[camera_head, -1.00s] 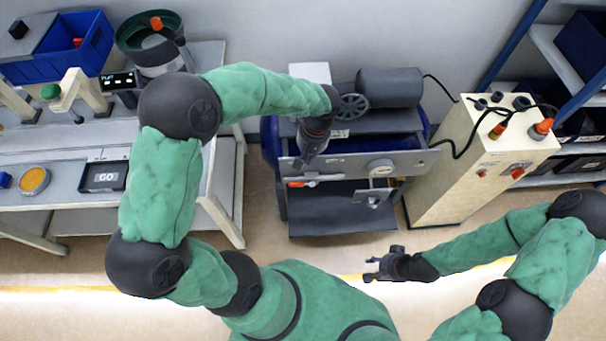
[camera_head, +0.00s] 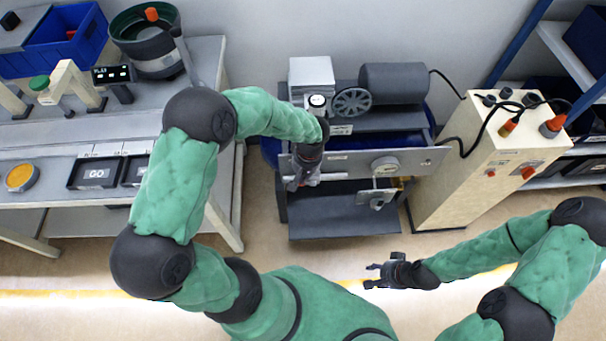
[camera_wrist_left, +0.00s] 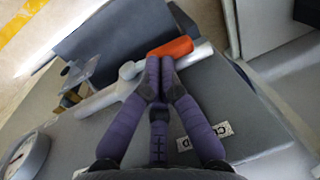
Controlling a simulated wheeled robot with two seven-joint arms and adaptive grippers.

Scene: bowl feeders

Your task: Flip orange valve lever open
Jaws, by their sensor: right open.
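The orange valve lever (camera_wrist_left: 172,47) shows in the left wrist view, lying nearly along a pale pipe (camera_wrist_left: 97,103) on the grey front panel. My left gripper (camera_wrist_left: 160,62) has its two fingertips together at the lever's lower edge, overlapping it in the picture. I see nothing held between the fingers, and whether they touch the lever I cannot tell. In the head view my left gripper (camera_head: 298,184) points down in front of the machine's panel (camera_head: 345,163) and hides the lever. My right gripper (camera_head: 372,275) is open and empty, apart from the machine.
A dark shelf (camera_head: 345,215) lies below. A cream cabinet (camera_head: 480,160) stands right, a workbench (camera_head: 60,190) left. Open floor surrounds my right gripper.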

